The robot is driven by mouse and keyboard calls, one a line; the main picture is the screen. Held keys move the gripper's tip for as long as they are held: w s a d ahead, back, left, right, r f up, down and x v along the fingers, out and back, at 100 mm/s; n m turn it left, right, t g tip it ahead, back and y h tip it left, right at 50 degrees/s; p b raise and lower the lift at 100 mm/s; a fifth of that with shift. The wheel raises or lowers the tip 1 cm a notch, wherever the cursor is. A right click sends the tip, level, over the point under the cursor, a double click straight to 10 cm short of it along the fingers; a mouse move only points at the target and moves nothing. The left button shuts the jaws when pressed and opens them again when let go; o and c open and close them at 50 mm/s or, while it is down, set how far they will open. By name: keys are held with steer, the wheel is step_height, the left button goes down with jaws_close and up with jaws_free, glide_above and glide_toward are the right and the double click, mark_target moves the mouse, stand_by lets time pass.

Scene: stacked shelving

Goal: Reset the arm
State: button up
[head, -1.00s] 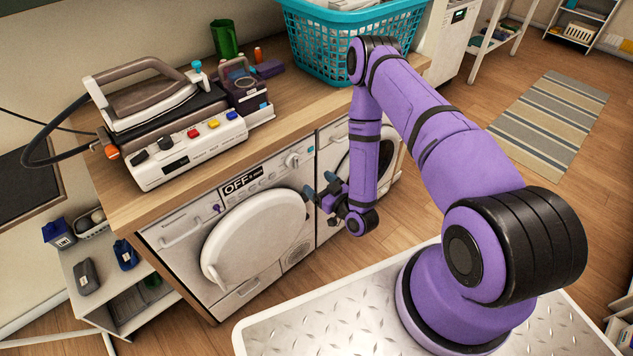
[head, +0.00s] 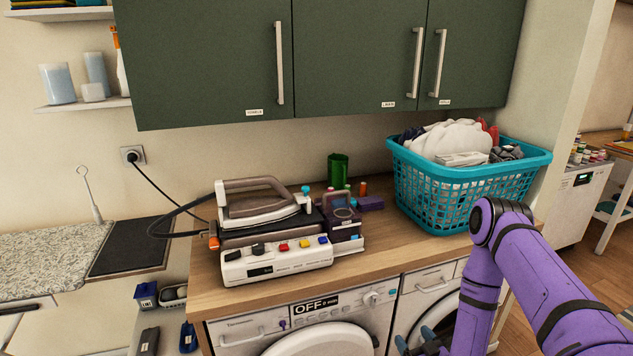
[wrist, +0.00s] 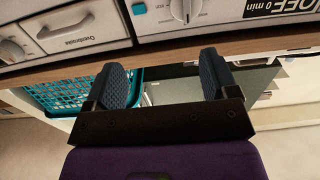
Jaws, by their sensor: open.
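My gripper (wrist: 165,80) is open and empty in the wrist view, its two dark blue ridged pads apart with nothing between them. In the head view, part of my gripper (head: 420,343) shows at the bottom edge, in front of the washing machines, with the rest cut off by the frame. My purple arm (head: 535,262) is bent, its elbow raised in front of the counter's right end. The left washing machine (head: 245,333) reads "OFF 0 min", and its round door is only partly in view.
A wooden counter (head: 385,258) bears a steam iron (head: 262,207) on its station and a teal laundry basket (head: 470,195) full of clothes, close behind my elbow. Green cabinets (head: 350,60) hang above. A wall shelf (head: 85,104) is at the left. Open floor shows at the lower right.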

steer(key=w+d+r+n+g+h, duration=0.1)
steer(key=w+r+g, duration=0.1)
steer(key=w+r, duration=0.5)
steer(key=w+d+r+n+g, duration=0.15)
steer(key=w+r, duration=0.25)
steer(key=r, duration=0.6)
steer(key=s+d+r+m+g+h, duration=0.1)
steer(key=s+r+m+g+h, duration=0.2)
steer(key=r, duration=1.5)
steer(key=s+d+r+m+g+h, duration=0.1)
steer(key=s+r+g+h, duration=0.15)
steer(key=s+r, duration=1.25)
steer(key=s+a+r+m+g, duration=0.1)
steer(key=s+r, duration=0.3)
steer(key=s, duration=1.6)
steer(key=shift+s+a+m+g+y, duration=0.15)
steer(key=shift+s+m+g+y, duration=0.25)
steer(key=shift+m+g, duration=0.4)
steer(key=shift+r, duration=0.1)
